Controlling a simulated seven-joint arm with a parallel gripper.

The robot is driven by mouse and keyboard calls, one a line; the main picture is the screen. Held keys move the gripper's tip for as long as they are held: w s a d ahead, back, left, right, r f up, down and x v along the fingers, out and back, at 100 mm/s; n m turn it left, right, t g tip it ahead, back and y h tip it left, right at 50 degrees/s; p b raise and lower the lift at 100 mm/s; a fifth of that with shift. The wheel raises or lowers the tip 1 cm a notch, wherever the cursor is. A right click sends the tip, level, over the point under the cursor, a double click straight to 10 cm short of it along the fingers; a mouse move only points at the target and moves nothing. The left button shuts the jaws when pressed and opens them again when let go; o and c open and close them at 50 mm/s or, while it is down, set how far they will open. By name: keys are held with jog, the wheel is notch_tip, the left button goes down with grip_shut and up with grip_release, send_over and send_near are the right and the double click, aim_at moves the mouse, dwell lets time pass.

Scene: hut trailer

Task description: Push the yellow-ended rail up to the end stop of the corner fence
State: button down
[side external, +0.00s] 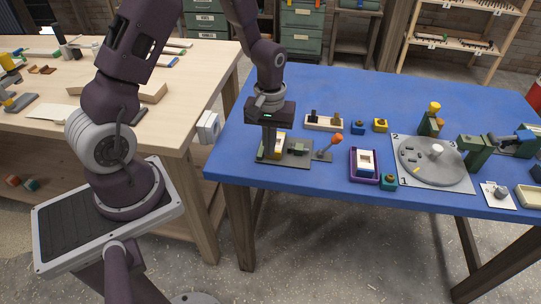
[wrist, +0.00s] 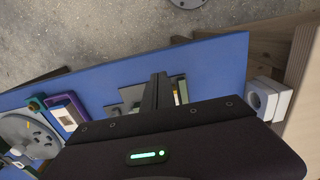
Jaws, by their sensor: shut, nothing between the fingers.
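A dark grey plate (side external: 297,160) lies near the front left of the blue table, with a small green-grey block (side external: 299,149) on it. A pale piece with yellow on it (side external: 277,152), which looks like the yellow-ended rail, stands at the plate's left part. My gripper (side external: 268,152) points down right at this piece, its fingers shut and partly covering it. In the wrist view, my fingers (wrist: 161,92) hide much of the plate (wrist: 131,95), and a pale strip of the piece (wrist: 181,92) shows beside them. I cannot tell whether they touch it, nor make out the fence's end stop.
A purple tray (side external: 352,174) and a grey disc fixture (side external: 430,169) sit further right. A pale block with dark posts (side external: 323,124) lies behind. A white box (side external: 208,126) is left, by the wooden bench.

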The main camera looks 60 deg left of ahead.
aim_at(278, 135)
notch_tip(278, 135, up, 4)
jog(key=shift+f, duration=0.15)
jog(key=c, duration=2.2)
grip_release()
jog(key=c, duration=1.8)
grip_release()
jog(key=o, duration=0.7)
jog(key=w+a+n, duration=0.1)
jog(key=n, duration=0.1)
jog(key=w+n, duration=0.1)
jog(key=n, duration=0.1)
jog(key=w+a+f+n, duration=0.1)
jog(key=shift+w+a+n, duration=0.1)
jog(key=shift+a+n, duration=0.25)
jog(key=shift+n, duration=0.05)
jog(key=shift+o, duration=0.4)
jog(key=w+a+n, duration=0.2)
jog(key=n, duration=0.2)
jog(key=w+a+n, duration=0.1)
jog(key=a+n, duration=0.1)
jog(key=n, duration=0.2)
jog(key=w+a+f+n, duration=0.1)
jog(key=w+a+n, duration=0.1)
jog(key=n, duration=0.2)
jog(key=shift+w+f, duration=0.1)
jog(key=shift+w, duration=0.2)
jog(key=shift+f, duration=0.1)
notch_tip(278, 135, down, 7)
jog(key=shift+r, duration=0.1)
